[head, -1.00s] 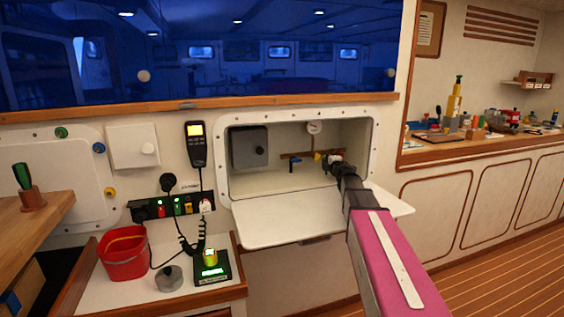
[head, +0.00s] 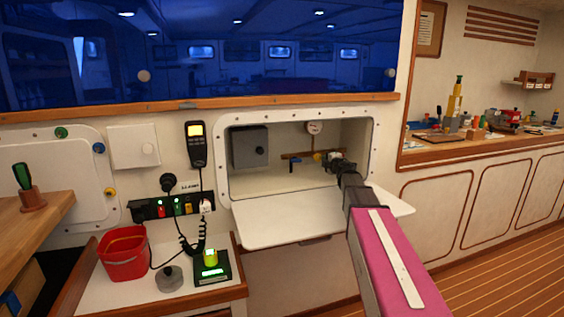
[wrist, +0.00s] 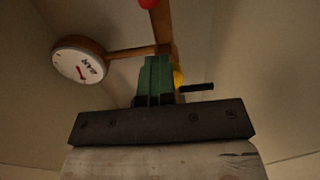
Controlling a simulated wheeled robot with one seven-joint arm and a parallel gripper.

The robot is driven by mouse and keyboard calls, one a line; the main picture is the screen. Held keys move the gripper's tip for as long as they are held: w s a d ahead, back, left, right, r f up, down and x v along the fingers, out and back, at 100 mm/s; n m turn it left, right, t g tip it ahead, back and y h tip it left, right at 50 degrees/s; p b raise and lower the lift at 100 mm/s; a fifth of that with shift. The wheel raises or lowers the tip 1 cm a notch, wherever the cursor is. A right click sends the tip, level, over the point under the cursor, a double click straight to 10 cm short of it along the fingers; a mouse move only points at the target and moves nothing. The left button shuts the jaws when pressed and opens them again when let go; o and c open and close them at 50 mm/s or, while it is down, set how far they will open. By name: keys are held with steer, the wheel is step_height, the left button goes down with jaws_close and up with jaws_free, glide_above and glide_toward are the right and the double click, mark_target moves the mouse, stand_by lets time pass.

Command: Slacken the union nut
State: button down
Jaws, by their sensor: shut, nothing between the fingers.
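My gripper (head: 335,160) is inside the open wall recess, at the right end of a copper pipe (head: 298,155). In the wrist view the fingers (wrist: 156,75) look green, close together and shut, with nothing held. They overlap the pipe (wrist: 163,28). A yellow fitting (wrist: 179,78) shows just right of the fingers, partly hidden; a yellow part (head: 317,157) also shows left of my gripper in the head view. I cannot tell which part is the union nut; the fingers may hide it.
A round gauge (head: 314,128) sits above the pipe and shows left in the wrist view (wrist: 79,62). A grey box (head: 249,147) fills the recess's left. The lowered flap (head: 290,217) lies in front.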

steer(key=shift+w+r, duration=0.2)
steer(key=shift+w, duration=0.35)
steer(key=shift+w+r, duration=0.2)
steer(key=shift+w, duration=0.35)
steer(key=shift+d, duration=0.25)
steer(key=shift+f+v, duration=0.15)
steer(key=shift+v, duration=1.55)
steer(key=shift+f+v, duration=0.1)
steer(key=shift+v, duration=1.6)
